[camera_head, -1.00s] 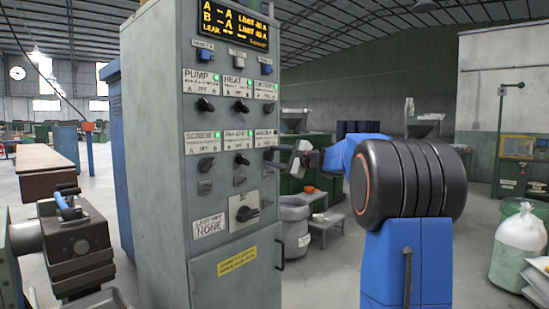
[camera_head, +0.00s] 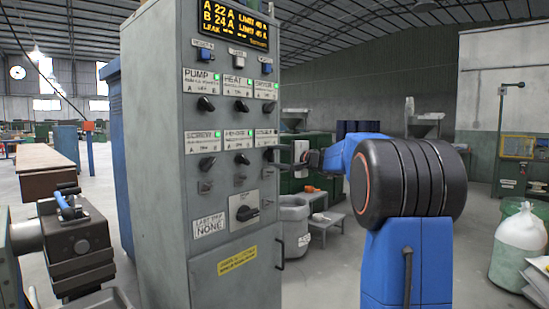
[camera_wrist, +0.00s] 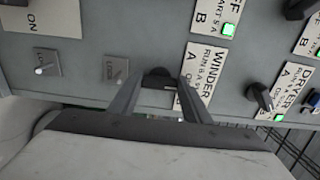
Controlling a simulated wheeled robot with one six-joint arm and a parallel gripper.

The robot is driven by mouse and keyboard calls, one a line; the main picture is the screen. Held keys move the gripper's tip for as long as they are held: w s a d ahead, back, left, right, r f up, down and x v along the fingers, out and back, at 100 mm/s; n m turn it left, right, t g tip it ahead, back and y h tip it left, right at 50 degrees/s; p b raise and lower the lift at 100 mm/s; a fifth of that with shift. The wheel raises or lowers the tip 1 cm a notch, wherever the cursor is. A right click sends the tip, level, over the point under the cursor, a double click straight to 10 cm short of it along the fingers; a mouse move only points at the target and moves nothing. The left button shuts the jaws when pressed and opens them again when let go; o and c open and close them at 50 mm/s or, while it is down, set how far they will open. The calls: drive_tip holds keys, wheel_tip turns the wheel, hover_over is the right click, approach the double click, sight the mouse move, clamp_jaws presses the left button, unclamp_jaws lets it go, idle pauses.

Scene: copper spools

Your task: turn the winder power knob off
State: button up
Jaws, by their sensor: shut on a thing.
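The winder power knob (camera_wrist: 160,74) is black and sits beside the white WINDER label (camera_wrist: 195,78) in the wrist view. My gripper (camera_wrist: 155,84) is shut on the knob, one finger on each side of it. The fingers hide part of the knob and label, so I cannot tell which mark it points at. In the head view my gripper (camera_head: 279,155) reaches from the right to the lower right knob place on the grey cabinet (camera_head: 160,200). The knob is mostly hidden there.
Close by are the DRYER knob (camera_wrist: 260,97) and two small toggles, one by an ON plate (camera_wrist: 46,62). The cabinet display (camera_head: 235,28) reads A 22 A and B 24 A. A large rotary switch (camera_head: 246,213) is lower down. A bin (camera_head: 294,220) stands right of the cabinet.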

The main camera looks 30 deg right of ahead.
drive_tip(key=shift+f, duration=0.1)
drive_tip(key=o, duration=1)
drive_tip(key=shift+o, duration=0.2)
drive_tip(key=v, duration=1.7)
drive_tip(key=shift+s, duration=0.2)
